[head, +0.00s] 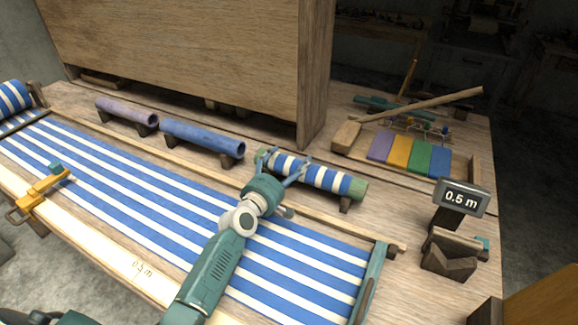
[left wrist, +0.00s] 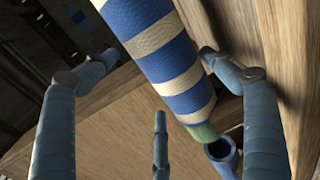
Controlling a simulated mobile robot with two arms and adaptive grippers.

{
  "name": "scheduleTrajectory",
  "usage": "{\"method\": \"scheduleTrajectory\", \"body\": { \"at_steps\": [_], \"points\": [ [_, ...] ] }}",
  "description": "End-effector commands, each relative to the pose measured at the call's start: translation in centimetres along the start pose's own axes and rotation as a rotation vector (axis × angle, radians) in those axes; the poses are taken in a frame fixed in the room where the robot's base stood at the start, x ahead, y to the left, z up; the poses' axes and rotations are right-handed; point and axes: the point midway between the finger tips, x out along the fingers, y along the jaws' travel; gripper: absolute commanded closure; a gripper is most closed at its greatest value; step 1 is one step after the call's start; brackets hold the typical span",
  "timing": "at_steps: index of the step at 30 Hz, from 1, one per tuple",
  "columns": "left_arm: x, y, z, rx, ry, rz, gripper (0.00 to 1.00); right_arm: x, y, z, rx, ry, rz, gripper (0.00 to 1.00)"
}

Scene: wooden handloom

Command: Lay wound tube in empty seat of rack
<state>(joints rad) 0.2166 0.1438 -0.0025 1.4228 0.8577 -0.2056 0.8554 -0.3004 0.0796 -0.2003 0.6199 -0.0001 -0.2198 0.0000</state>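The wound tube (head: 318,175), green-ended with blue and white striped cloth around it, lies on the board behind the loom, in line with two other tubes. A dark support (head: 346,203) shows under its right end; its left support is hidden. My left gripper (head: 285,168) is over its left half, one finger on each side. In the left wrist view the tube (left wrist: 165,55) runs between the spread fingers (left wrist: 157,62), with a gap at the left fingertip; contact on the right is unclear.
A purple tube (head: 127,112) and a blue tube (head: 203,138) rest on supports to the left. Striped cloth (head: 150,180) is stretched on the loom in front. A tall wooden panel (head: 180,60) stands close behind. A 0.5 m display (head: 460,198) stands at the right.

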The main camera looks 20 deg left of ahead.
Motion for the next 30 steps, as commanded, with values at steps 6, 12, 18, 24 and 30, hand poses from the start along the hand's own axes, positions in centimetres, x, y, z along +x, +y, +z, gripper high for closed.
{"method": "scheduleTrajectory", "body": {
  "at_steps": [6,12,18,24,30],
  "points": [
    [-0.1,-0.5,0.0,0.001,-0.002,-0.008,0.10,0.0,0.1,0.0,-0.001,0.000,0.001,0.60],
    [-0.1,-0.9,0.1,0.002,-0.004,-0.017,0.10,0.0,0.2,0.1,-0.001,-0.001,0.003,0.60],
    [-1.5,-1.1,0.2,0.000,-0.005,-0.019,0.10,0.1,0.2,0.0,-0.001,0.000,0.003,0.60],
    [-5.6,-0.9,0.1,0.002,-0.002,-0.016,0.10,0.1,0.1,0.0,0.000,0.000,0.001,0.60],
    [-9.5,-0.5,0.0,0.002,-0.001,-0.010,0.10,0.0,0.1,0.0,0.000,0.000,0.001,0.60]
  ]
}}
